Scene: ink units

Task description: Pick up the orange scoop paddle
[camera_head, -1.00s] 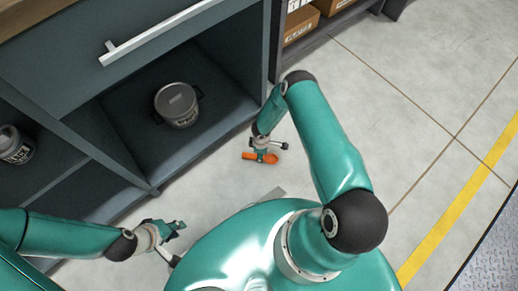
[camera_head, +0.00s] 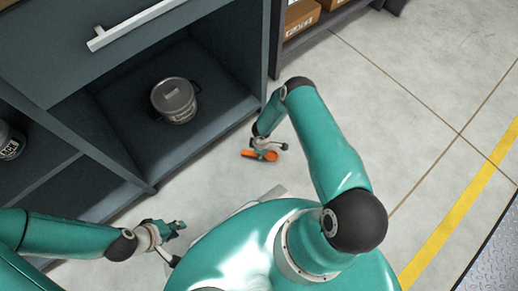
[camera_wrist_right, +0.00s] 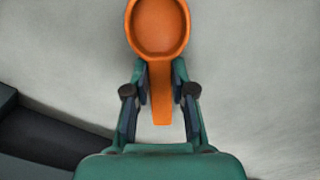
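The orange scoop paddle (camera_head: 247,153) is low by the floor in front of the cabinet in the head view. My right gripper (camera_head: 262,154) is over it. In the right wrist view the round bowl of the scoop (camera_wrist_right: 158,27) is at the top and its handle runs down between the fingers. My right gripper (camera_wrist_right: 160,68) is closed in on the handle just below the bowl, with a fingertip against each side. I cannot tell whether the scoop is off the floor. My left gripper (camera_head: 180,226) is away to the left with nothing visible in it; its opening is unclear.
A grey lidded pot (camera_head: 174,100) stands in the open compartment of the dark cabinet (camera_head: 234,42). A dark jar (camera_head: 10,143) is at the left edge. Cardboard boxes (camera_head: 300,17) sit on a shelf at the top. The floor (camera_head: 400,110) to the right is clear.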

